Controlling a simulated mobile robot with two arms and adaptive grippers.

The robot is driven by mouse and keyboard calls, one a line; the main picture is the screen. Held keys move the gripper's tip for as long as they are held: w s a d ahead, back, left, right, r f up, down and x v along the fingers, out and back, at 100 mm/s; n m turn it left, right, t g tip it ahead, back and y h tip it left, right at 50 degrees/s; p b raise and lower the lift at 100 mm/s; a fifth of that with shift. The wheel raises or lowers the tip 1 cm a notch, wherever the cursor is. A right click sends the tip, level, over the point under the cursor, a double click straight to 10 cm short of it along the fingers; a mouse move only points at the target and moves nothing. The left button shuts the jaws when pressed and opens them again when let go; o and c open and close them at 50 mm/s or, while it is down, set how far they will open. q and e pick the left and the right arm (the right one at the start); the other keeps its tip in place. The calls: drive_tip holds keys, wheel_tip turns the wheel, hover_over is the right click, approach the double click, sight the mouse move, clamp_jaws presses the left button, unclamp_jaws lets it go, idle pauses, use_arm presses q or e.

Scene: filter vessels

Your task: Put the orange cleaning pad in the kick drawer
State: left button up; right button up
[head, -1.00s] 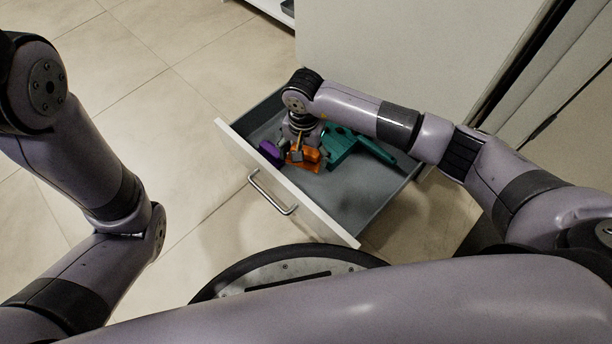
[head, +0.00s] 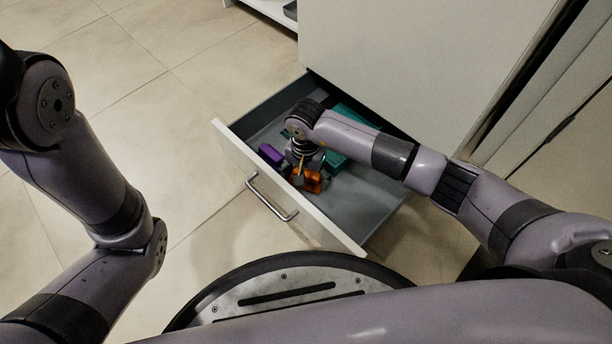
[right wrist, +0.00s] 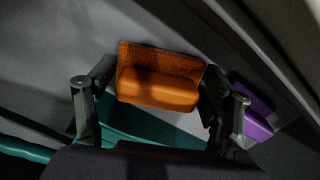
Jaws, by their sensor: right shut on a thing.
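The orange cleaning pad (head: 313,181) is inside the outline of the open kick drawer (head: 366,205), near its white front panel. My right gripper (head: 302,174) reaches down into the drawer and is shut on the pad. In the right wrist view the orange pad (right wrist: 158,82) sits between the two fingers of the right gripper (right wrist: 158,100). Whether the pad touches the drawer floor I cannot tell. My left arm shows at the left of the head view, but its gripper is out of frame.
A purple block (head: 270,154) lies in the drawer left of the pad. A teal object (head: 345,143) lies behind my gripper, partly hidden by my arm. The drawer's right part is bare. A metal handle (head: 268,200) is on the drawer front; the cabinet (head: 420,70) stands behind.

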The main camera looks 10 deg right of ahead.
drive_tip(key=o, duration=1.1)
drive_tip(key=shift+f, duration=0.1)
wheel_tip(320, 180, up, 12)
drive_tip(key=p, duration=0.7)
drive_tip(key=shift+p, duration=0.35)
